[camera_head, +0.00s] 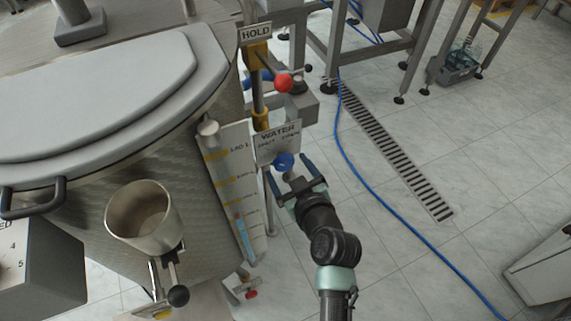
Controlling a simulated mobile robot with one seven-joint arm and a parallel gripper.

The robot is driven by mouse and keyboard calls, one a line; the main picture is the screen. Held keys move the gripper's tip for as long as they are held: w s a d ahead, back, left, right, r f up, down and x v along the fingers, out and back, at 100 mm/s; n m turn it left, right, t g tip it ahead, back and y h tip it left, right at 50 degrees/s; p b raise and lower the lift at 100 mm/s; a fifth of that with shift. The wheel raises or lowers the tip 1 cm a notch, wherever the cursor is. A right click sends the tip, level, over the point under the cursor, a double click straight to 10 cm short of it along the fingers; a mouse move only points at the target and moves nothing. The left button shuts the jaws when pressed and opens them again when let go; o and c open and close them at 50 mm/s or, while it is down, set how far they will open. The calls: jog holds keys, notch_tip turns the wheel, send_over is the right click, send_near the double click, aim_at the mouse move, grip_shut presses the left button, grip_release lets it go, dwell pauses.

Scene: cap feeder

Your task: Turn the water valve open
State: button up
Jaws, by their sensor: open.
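The water valve shows as a blue round knob (284,161) just below a white sign (277,143) that reads WATER, with smaller words under it. My gripper (288,178) is at the knob, with one dark finger to its left and one to its right. The jaws are open and the knob lies at or between the fingertips. I cannot tell whether a finger touches it. The valve's stem and body are largely hidden behind the sign and my gripper.
A red ball-ended lever (283,83) is above, under a HOLD sign (255,33). A large metal tank (130,155) with a grey lid fills the left. A metal cup (143,214) and a level gauge (234,190) are beside it. Tiled floor with a blue hose (375,195) lies right.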

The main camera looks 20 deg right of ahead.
jog(key=shift+x, duration=1.25)
jog(key=c, duration=1.4)
